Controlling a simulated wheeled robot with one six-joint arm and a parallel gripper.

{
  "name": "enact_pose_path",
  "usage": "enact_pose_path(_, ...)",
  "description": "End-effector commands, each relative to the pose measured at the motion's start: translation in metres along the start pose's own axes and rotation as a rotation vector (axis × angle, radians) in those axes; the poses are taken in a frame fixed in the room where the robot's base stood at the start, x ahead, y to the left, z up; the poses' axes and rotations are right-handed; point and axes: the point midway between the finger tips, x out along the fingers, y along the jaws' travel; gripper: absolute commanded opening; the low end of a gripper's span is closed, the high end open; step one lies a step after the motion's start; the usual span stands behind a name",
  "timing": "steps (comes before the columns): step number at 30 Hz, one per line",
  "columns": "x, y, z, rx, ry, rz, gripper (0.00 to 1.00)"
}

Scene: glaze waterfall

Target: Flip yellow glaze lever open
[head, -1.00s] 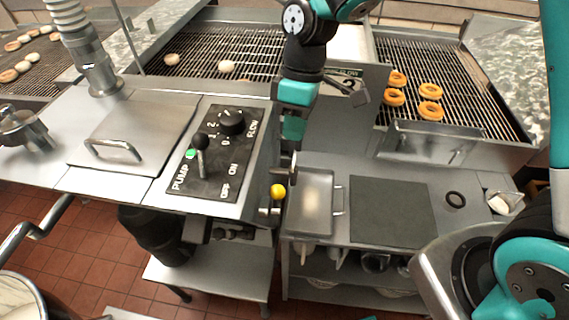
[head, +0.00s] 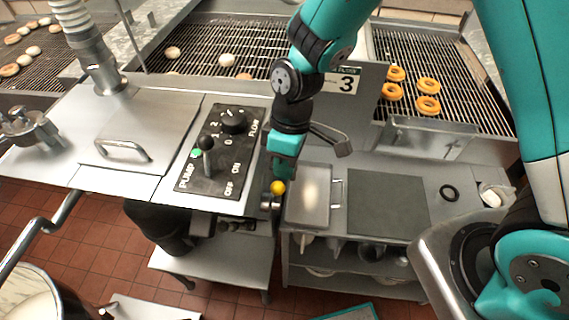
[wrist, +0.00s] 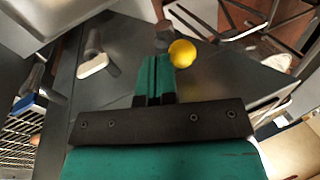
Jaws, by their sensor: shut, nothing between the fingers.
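The yellow glaze lever shows as a round yellow knob (head: 278,187) on a short metal stub at the right end of the pump counter, below its top edge. In the wrist view the yellow knob (wrist: 182,53) sits just beyond and to the right of my fingertips. My gripper (head: 277,175) points down, shut and empty, right above or beside the knob. In the wrist view the closed fingers (wrist: 153,66) are close to it; I cannot tell whether they touch. My gripper partly hides the lever's upper surroundings in the head view.
The control panel (head: 215,150) with a black-knobbed pump lever and a flow dial lies left of my gripper. A metal tray (head: 309,197) and a dark mat (head: 388,203) are to the right. Fryer grates (head: 425,65) with several golden rings lie behind.

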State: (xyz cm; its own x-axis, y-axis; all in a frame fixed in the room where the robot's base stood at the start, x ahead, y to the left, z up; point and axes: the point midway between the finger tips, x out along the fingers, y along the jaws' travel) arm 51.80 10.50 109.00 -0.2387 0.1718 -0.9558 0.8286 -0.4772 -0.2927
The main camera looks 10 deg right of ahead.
Motion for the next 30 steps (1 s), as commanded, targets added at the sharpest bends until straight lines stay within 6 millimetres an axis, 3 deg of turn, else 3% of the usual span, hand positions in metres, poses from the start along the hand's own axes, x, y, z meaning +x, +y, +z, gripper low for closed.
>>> enact_pose_path(30, 0.001, -0.016, -0.003, -0.022, 0.031, 0.239, 0.00)
